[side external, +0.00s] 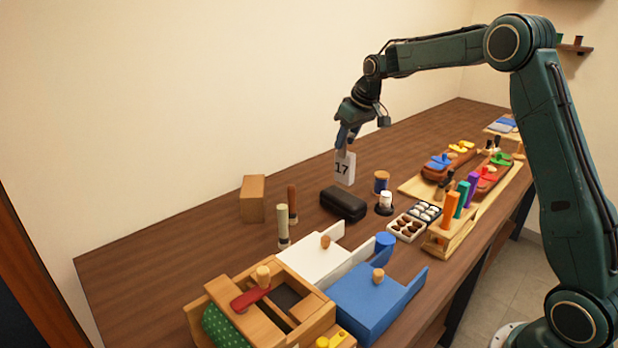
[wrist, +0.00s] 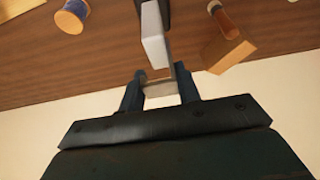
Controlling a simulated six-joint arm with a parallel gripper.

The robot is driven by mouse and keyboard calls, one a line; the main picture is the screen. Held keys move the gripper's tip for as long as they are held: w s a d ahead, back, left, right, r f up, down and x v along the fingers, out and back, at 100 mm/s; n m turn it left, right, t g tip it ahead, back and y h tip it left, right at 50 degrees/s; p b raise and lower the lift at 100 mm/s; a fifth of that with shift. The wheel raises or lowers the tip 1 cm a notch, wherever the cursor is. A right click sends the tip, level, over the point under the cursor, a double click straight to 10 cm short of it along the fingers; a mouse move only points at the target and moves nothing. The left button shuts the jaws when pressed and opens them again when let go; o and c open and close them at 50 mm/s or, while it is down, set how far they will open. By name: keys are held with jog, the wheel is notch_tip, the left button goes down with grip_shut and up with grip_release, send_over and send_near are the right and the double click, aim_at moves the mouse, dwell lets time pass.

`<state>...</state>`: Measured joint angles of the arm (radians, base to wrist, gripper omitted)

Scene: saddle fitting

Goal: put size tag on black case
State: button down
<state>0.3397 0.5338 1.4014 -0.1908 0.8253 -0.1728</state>
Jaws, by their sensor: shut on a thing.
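The size tag (side external: 344,168) is a white plate with a black "17". My gripper (side external: 346,147) is shut on its top end, and the tag hangs upright. The black case (side external: 343,205) is a rounded dark box lying on the table. In the side view the tag is just above the case's far edge; whether they touch I cannot tell. In the wrist view my gripper (wrist: 160,84) has the pale tag (wrist: 154,38) between its fingers, seen nearly edge-on. A dark patch behind the tag there may be the case, mostly hidden.
A wooden block (side external: 252,199) and two upright handled tools (side external: 283,225) stand left of the case. A blue spool (side external: 381,181), a small white-topped jar (side external: 385,202) and a tray of round pieces (side external: 413,221) are to its right. White and blue boards lie in front.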

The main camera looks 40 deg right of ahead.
aim_at(346, 151)
jog(key=shift+f, duration=2.2)
jog(key=c, duration=1)
grip_release()
jog(key=v, duration=1.2)
jog(key=shift+s, duration=0.1)
